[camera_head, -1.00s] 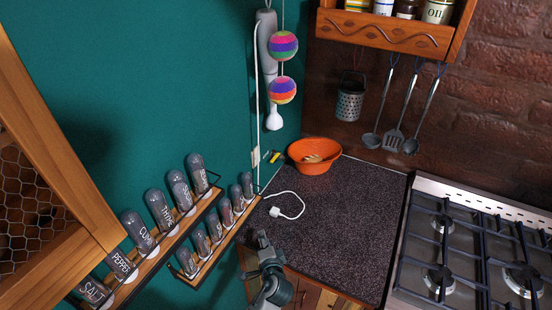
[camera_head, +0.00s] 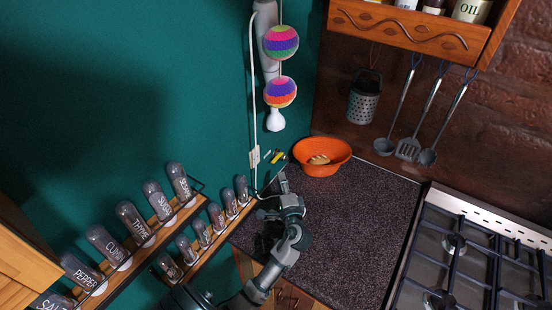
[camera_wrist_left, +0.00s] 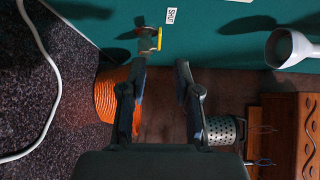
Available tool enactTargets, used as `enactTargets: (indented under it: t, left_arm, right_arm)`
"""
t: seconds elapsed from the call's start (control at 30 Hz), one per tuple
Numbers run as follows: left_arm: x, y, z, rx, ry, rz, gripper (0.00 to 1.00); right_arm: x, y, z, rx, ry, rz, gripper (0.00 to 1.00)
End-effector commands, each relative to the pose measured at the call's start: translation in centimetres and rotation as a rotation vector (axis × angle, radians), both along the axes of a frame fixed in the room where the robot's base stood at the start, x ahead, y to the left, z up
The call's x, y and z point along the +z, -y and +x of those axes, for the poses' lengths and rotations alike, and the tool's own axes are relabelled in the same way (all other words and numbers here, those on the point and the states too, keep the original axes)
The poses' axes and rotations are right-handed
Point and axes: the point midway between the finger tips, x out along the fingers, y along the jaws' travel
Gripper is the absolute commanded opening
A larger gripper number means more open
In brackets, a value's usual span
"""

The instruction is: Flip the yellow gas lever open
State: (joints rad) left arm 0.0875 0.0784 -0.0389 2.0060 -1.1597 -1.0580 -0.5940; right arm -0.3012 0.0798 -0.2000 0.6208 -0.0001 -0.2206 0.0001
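The small yellow lever (camera_head: 280,157) is on the teal wall, just left of the orange bowl. In the left wrist view the yellow lever (camera_wrist_left: 159,38) sits on a small brass valve (camera_wrist_left: 147,43), with a white "SHUT" label (camera_wrist_left: 171,16) beside it. My left gripper (camera_head: 272,196) is below the lever in the head view, apart from it. In the left wrist view my left gripper (camera_wrist_left: 160,70) is open and empty, and the lever shows just beyond the gap between its fingertips. My right gripper is not in view.
The orange bowl (camera_head: 307,164) stands on the dark counter (camera_head: 355,225) close to the lever. Spice racks (camera_head: 205,250) line the wall at left. A hanging cord with colourful balls (camera_head: 281,42) is above. A gas stove (camera_head: 460,260) is at right.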

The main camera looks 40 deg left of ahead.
Motion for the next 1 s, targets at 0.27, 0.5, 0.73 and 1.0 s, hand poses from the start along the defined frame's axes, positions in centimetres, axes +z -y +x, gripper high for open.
enactTargets:
  t: [0.27, 0.5, 0.73, 1.0]
  left_arm:
    - [0.2, -5.2, 4.1, 0.001, 0.0, 0.001, 0.31]
    - [0.1, -8.0, 6.4, 0.0, -0.001, 0.001, 0.31]
    - [0.0, -8.7, 6.9, 0.0, 0.001, -0.002, 0.31]
    - [0.0, -8.7, 6.9, 0.0, 0.001, -0.002, 0.09]
  right_arm:
    - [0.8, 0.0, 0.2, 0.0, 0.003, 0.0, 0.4]
    - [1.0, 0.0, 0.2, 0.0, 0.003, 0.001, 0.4]
    - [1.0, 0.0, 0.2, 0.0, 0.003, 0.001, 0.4]
    - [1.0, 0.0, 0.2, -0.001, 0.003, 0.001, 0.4]
